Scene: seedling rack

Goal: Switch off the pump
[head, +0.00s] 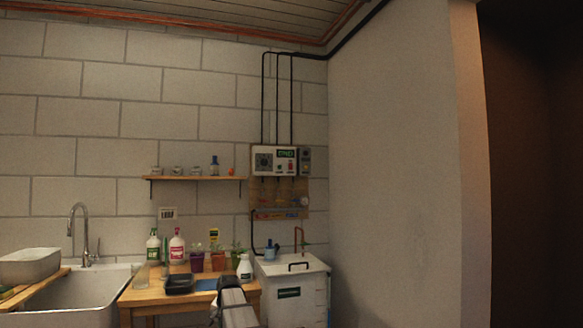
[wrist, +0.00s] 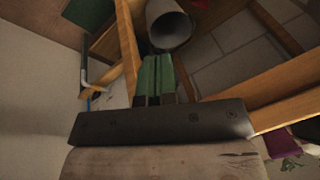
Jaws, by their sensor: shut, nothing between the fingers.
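A white control box (head: 275,160) hangs on the block wall in the head view, with a dark dial at left, a lit green display and a small red part (head: 291,167) below it. Its switch positions are too small to read. I cannot tell which part is the pump. Part of my arm (head: 232,300) rises at the bottom of the head view, in front of the table. My gripper (wrist: 155,75) shows in the wrist view, its fingers together and empty, among wooden bars and beside a grey cylinder (wrist: 168,24). The control box is not recognisable in the wrist view.
A wooden table (head: 140,298) carries bottles, pots and a black tray (head: 180,284). A white lidded tank (head: 300,266) stands to its right, a sink (head: 85,290) to its left. A shelf (head: 200,179) is on the wall. The plain wall at right is bare.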

